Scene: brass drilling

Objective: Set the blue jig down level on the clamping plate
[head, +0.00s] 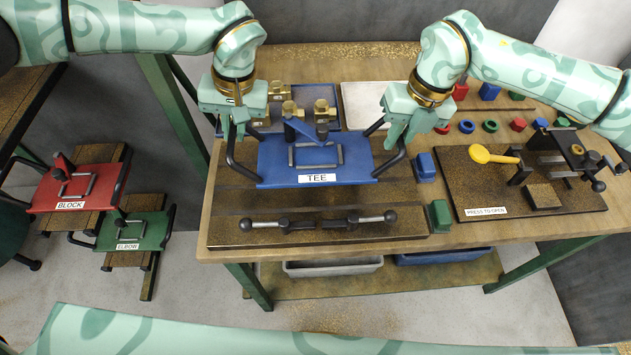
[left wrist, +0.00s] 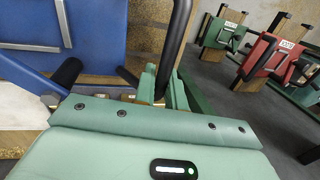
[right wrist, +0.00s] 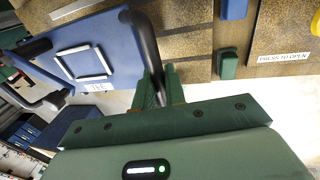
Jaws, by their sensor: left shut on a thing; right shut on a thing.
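The blue jig (head: 275,166), labelled TEE, is a flat blue plate with a black handle at each side. It hangs over the clamping plate (head: 222,226), a dark speckled slab with a black clamp bar (head: 318,221) along its front. My left gripper (head: 233,135) is shut on the jig's left handle, and my right gripper (head: 396,142) is shut on its right handle. The jig looks about level in the head view; its gap to the plate cannot be judged. The jig also shows in the left wrist view (left wrist: 95,30) and the right wrist view (right wrist: 112,42).
Brass fittings (head: 323,108) lie in a blue tray behind the jig. Blue (head: 425,167) and green (head: 440,215) blocks stand right of the plate. A press-to-open fixture (head: 590,200) with a yellow-knobbed lever sits further right. Red (head: 85,190) and green (head: 140,232) jigs hang at left.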

